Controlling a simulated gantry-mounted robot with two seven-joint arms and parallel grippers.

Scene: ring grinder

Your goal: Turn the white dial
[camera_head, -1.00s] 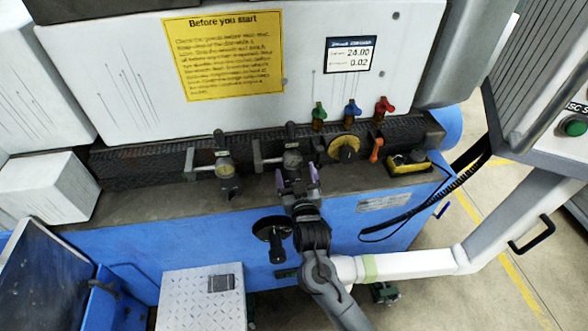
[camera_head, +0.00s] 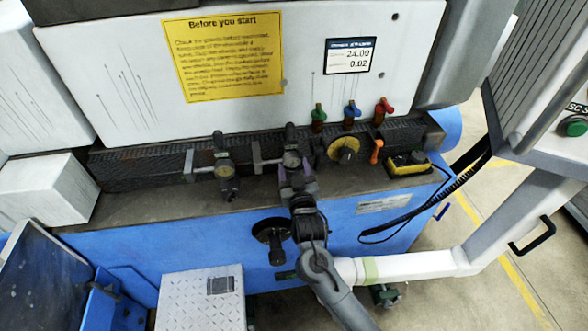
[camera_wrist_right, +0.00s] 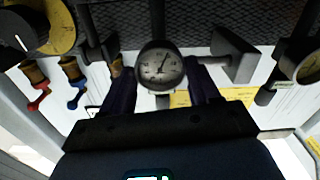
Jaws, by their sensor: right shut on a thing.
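The white dial (camera_head: 291,160) is a small round gauge on a bracket along the machine's dark ledge. In the right wrist view its pale face (camera_wrist_right: 160,68) with a dark needle shows between my fingers. My right gripper (camera_head: 296,177) reaches up from below, its dark purple fingers shut on the dial's sides. The fingers hide part of the dial's lower body in the head view. My left gripper is not in view.
A second gauge (camera_head: 224,170) with a yellowish face stands to the left. A yellow-and-black knob (camera_head: 343,149) and green, blue and red valves (camera_head: 351,110) sit to the right. A black handwheel (camera_head: 272,231) is below on the blue front.

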